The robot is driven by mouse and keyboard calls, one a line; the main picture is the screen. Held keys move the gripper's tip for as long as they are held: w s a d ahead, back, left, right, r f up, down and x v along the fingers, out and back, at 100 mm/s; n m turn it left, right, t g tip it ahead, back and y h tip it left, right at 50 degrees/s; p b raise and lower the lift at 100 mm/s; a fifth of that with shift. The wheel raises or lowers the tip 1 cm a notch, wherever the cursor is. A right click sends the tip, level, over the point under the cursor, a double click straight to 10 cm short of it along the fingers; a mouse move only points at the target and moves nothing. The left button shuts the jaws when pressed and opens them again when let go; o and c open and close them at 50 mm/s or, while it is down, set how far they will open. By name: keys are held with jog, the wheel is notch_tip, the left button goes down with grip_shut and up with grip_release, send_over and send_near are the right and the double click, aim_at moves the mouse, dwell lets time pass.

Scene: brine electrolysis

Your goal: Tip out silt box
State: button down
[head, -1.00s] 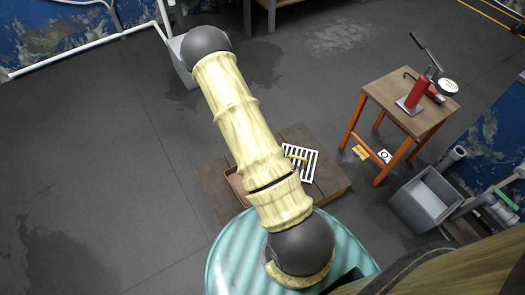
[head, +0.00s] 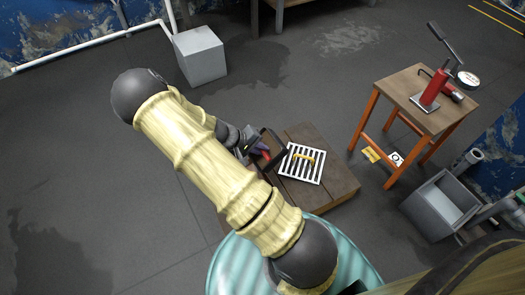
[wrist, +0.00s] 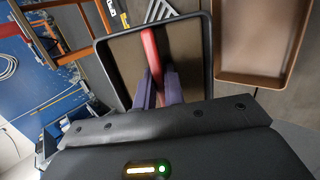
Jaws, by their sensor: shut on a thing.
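The silt box appears as a dark-rimmed box (wrist: 203,55) with a red handle bar (wrist: 150,50) across it in the wrist view. My gripper (wrist: 158,85) has its two purple fingers shut on the red bar. The box's inner face looks dull brown; I cannot tell whether silt is in it. In the head view, my gripper (head: 257,150) and the dark box (head: 278,138) are seen over the wooden platform, partly hidden by my arm. The box looks tilted there. A shallow brown tray (wrist: 277,78) lies beside the box in the wrist view; my arm hides it in the head view.
A white slatted grate (head: 316,179) with a yellow handle lies on the wooden platform (head: 340,185). A stool (head: 405,85) bearing a red pump (head: 434,90) stands at right. A grey bin (head: 437,205) is nearer at right. A grey block (head: 200,58) stands behind my arm. Open floor lies left.

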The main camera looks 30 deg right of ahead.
jog(key=shift+a+f+h+b, duration=0.25)
jog(key=shift+a+h+b, duration=0.15)
jog(key=shift+h+b, duration=0.35)
jog(key=shift+a+f+h+b, duration=0.2)
jog(key=shift+a+h+b, duration=0.25)
jog(key=shift+b, duration=0.45)
jog(key=a+h, duration=0.1)
jog(key=h+b, duration=0.1)
jog(key=h, duration=0.1)
jog(key=shift+a+f, duration=0.15)
jog(key=shift+a, duration=0.2)
jog(key=shift+a+m+h+b, duration=0.3)
jog(key=shift+a+h+b, duration=0.25)
jog(key=shift+h, duration=0.45)
jog(key=shift+d, duration=0.1)
dwell(2.5)
jog(key=shift+r+p, duration=0.3)
jog(key=shift+r, duration=0.25)
notch_tip(320, 180, up, 18)
jog(key=n+t+y+p, duration=0.3)
jog(key=n+t+p, duration=0.75)
jog(key=p, duration=0.55)
send_over(252, 160)
jog(key=w+a, duration=0.2)
jog(key=a, duration=0.8)
jog(key=m+t, duration=0.1)
jog(key=shift+w+a+f, duration=0.15)
jog(key=shift+f, duration=0.15)
